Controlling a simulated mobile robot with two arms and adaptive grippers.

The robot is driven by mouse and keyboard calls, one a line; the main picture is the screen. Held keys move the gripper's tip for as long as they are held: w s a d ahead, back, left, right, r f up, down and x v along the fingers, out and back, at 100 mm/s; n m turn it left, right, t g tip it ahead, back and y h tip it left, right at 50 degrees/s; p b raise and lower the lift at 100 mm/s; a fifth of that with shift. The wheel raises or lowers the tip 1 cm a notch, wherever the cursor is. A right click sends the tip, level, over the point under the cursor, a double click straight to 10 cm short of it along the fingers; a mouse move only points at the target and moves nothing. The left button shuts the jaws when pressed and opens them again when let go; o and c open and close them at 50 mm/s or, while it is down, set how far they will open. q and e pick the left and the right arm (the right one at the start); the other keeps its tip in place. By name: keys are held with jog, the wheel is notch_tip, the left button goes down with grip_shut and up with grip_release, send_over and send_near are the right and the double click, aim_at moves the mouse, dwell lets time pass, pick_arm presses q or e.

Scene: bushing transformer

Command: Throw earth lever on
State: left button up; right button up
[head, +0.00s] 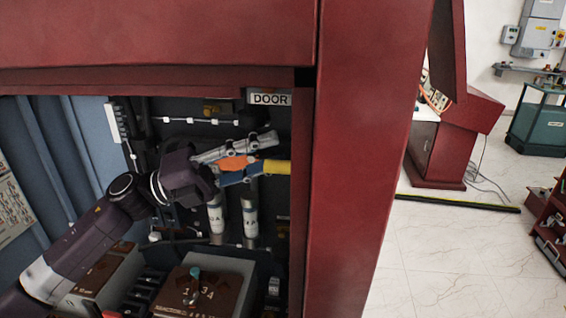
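My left gripper (258,152) reaches into the red cabinet (364,150) from the left. Its upper grey finger extends to the right, above an orange part (237,163), a blue part (240,177) and a yellow handle-like part (277,167). These coloured parts overlap the gripper in the picture. I cannot tell which is the earth lever, whether the gripper touches any of them, or whether it is open or shut. The lower finger is not clearly visible. My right gripper is out of view.
A "DOOR" label (269,98) is on the cabinet's upper frame. Grey cylinders (250,217) stand below the gripper. A brown-topped box (190,292) sits at the bottom. The red frame bounds the opening above and right. Clear tiled floor (450,250) lies outside.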

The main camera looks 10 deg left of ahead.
aim_at(280, 161)
pick_arm(q)
jog(key=s+a+m+g+y, duration=0.3)
jog(key=s+m+g, duration=0.2)
jog(key=m, duration=0.1)
jog(key=d+p, duration=0.1)
jog(key=d, duration=0.1)
jog(key=d+p, duration=0.1)
jog(key=d, duration=0.1)
jog(key=d+p, duration=0.1)
jog(key=d, duration=0.1)
jog(key=shift+w+r+p, duration=0.2)
jog(key=shift+r+p, duration=0.05)
jog(key=shift+p, duration=0.1)
jog(key=shift+d+f, duration=0.15)
jog(key=shift+d, duration=0.4)
jog(key=shift+n, duration=0.3)
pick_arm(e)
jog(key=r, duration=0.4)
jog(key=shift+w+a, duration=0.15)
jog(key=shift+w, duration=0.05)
pick_arm(q)
grip_shut()
